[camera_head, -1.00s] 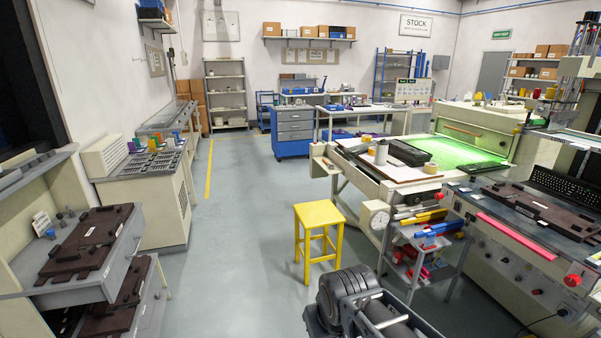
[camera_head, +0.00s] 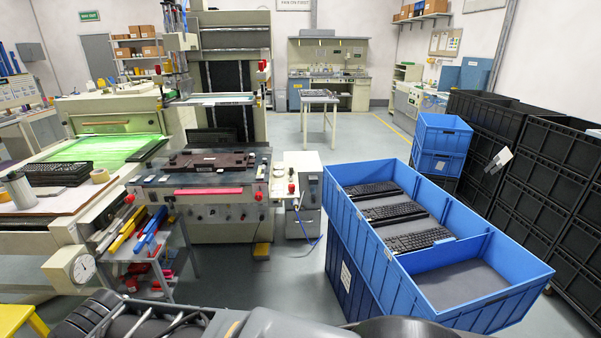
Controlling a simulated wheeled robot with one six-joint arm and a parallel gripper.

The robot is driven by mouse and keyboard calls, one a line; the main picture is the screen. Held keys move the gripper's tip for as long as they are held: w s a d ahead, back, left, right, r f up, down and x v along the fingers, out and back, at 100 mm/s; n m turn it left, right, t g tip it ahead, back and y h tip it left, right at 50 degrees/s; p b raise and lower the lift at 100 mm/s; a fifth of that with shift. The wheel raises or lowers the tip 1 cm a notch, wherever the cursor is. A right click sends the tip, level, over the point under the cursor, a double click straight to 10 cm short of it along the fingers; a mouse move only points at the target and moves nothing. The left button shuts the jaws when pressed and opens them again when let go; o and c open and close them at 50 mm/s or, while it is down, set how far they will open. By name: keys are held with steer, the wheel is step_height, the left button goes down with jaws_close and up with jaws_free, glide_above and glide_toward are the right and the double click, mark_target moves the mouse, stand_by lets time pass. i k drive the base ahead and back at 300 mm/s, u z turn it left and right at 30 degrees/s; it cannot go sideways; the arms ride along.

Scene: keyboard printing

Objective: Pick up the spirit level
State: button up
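A small tool cart (camera_head: 170,262) stands at the lower left, beside the printing machine. On its top lie several long tools, among them a yellow bar (camera_head: 122,236) and a blue bar (camera_head: 147,232). The yellow bar has the long shape of a spirit level, but it is too small here to be sure. Red tools (camera_head: 142,268) lie on the shelf below. My gripper is not in view; only dark parts of my own arm and body show along the bottom edge.
The printing machine (camera_head: 222,212) with a brown fixture (camera_head: 205,161) stands behind the cart. A large blue bin (camera_head: 350,258) holding keyboards stands at the right, before black crates (camera_head: 555,150). A yellow stool (camera_head: 18,318) is at the lower left. Grey floor (camera_head: 292,278) is free between machine and bin.

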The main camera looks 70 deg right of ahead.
mark_target(260, 174)
steer(key=z, duration=1.9)
steer(key=i, duration=2.25)
steer(key=u, duration=0.45)
